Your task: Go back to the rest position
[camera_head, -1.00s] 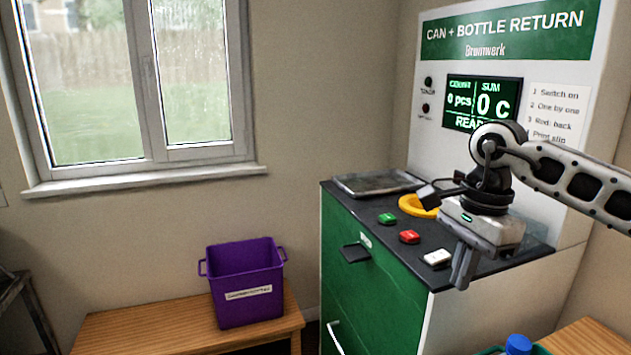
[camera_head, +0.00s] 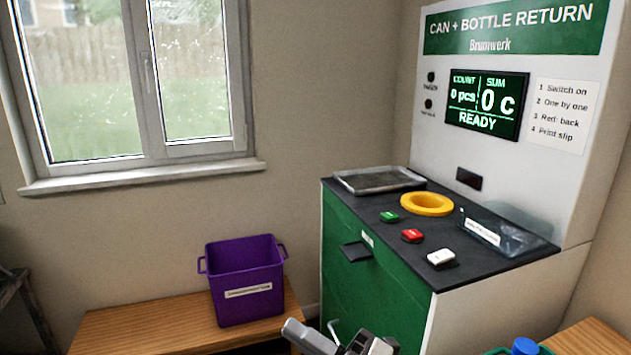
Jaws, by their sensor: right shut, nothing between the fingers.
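My right gripper (camera_head: 308,336) shows only in part at the bottom edge, in front of the green cabinet and away from the machine's top. Its fingers are shut with nothing between them. The rest of my right arm is cut off by the frame. My left gripper is not in view. The bottle return machine (camera_head: 480,70) stands at the right, and its screen (camera_head: 486,106) reads 0 pcs, 0 c and READY.
The dark counter (camera_head: 400,228) bears a yellow ring (camera_head: 427,203), green (camera_head: 389,217), red (camera_head: 412,236) and white (camera_head: 441,257) buttons, and a grey tray (camera_head: 379,179). A purple bin (camera_head: 247,280) stands on a wooden bench (camera_head: 150,325). A blue cap (camera_head: 524,346) shows at the bottom right.

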